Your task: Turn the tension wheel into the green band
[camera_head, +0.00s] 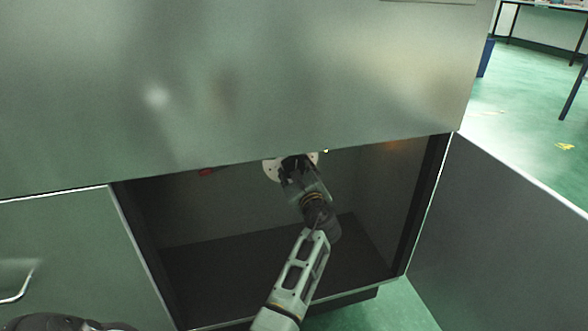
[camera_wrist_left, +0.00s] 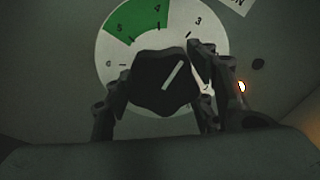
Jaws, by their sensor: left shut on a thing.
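The tension wheel (camera_wrist_left: 163,84) is a black knob with a white pointer line, in front of a round white dial (camera_wrist_left: 110,55) in the left wrist view. The green band (camera_wrist_left: 139,20) covers the dial's upper left, around 4 and 5. The pointer line tilts up and right, roughly toward the 3, outside the green band. My left gripper (camera_wrist_left: 160,95) is shut on the wheel, one finger on each side. In the head view the left gripper (camera_head: 298,170) reaches into the open cabinet and hides the wheel; part of the white dial (camera_head: 270,171) shows. My right gripper is not in view.
A large metal panel (camera_head: 250,80) overhangs the cabinet opening. An open door (camera_head: 500,240) stands at the right, and a panel with a handle (camera_head: 18,285) is at the left. A small lit lamp (camera_wrist_left: 241,87) sits right of the wheel. The cabinet floor (camera_head: 220,275) looks clear.

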